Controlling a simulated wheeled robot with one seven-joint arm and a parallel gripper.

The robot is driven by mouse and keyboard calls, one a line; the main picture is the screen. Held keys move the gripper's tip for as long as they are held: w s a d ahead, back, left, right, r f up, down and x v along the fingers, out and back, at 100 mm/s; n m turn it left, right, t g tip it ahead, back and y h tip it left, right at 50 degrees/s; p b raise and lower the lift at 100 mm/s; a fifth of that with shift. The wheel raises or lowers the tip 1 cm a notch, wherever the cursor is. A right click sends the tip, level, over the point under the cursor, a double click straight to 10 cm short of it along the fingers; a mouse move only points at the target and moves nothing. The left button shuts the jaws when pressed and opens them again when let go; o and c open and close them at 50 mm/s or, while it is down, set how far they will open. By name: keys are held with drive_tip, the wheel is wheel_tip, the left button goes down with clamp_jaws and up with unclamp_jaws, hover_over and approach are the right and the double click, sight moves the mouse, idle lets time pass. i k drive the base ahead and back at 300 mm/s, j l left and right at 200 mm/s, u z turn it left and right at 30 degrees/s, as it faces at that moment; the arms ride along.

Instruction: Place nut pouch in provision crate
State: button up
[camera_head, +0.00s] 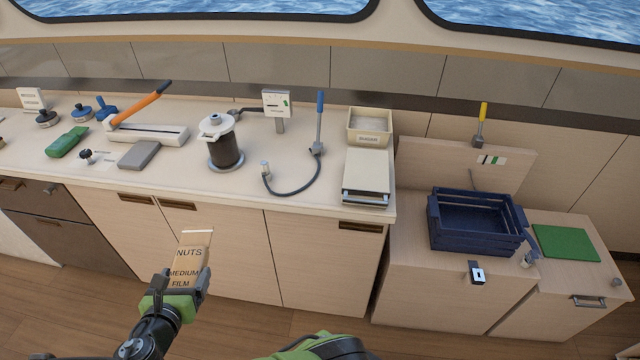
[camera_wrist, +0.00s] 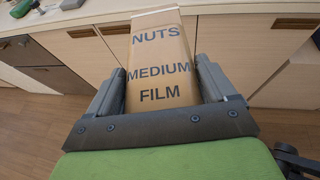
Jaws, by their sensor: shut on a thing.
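The nut pouch (camera_head: 189,255) is a tan packet with a pale top edge, printed NUTS, MEDIUM FILM. My gripper (camera_head: 187,278) is shut on it and holds it upright in front of the counter's cupboard doors, off any surface. In the wrist view the pouch (camera_wrist: 160,70) sits between the two fingers of my gripper (camera_wrist: 163,88). The provision crate (camera_head: 470,244) is a dark blue slatted box, open at the top and seemingly empty. It stands on the lower cabinet at the right, well apart from my gripper.
A green mat (camera_head: 566,243) lies right of the crate. A yellow-handled lever (camera_head: 481,122) stands behind it.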

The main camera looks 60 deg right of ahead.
sight(477, 227)
drive_tip(key=k+l+z, duration=0.25)
drive_tip(key=l, duration=0.4)
drive_tip(key=k+l+z, duration=0.1)
drive_tip(key=k+l, duration=0.2)
drive_tip(key=k+l+z, duration=0.15)
drive_tip(key=l, duration=0.25)
drive_tip(key=k+l+z, duration=0.1)
drive_tip(key=l, duration=0.25)
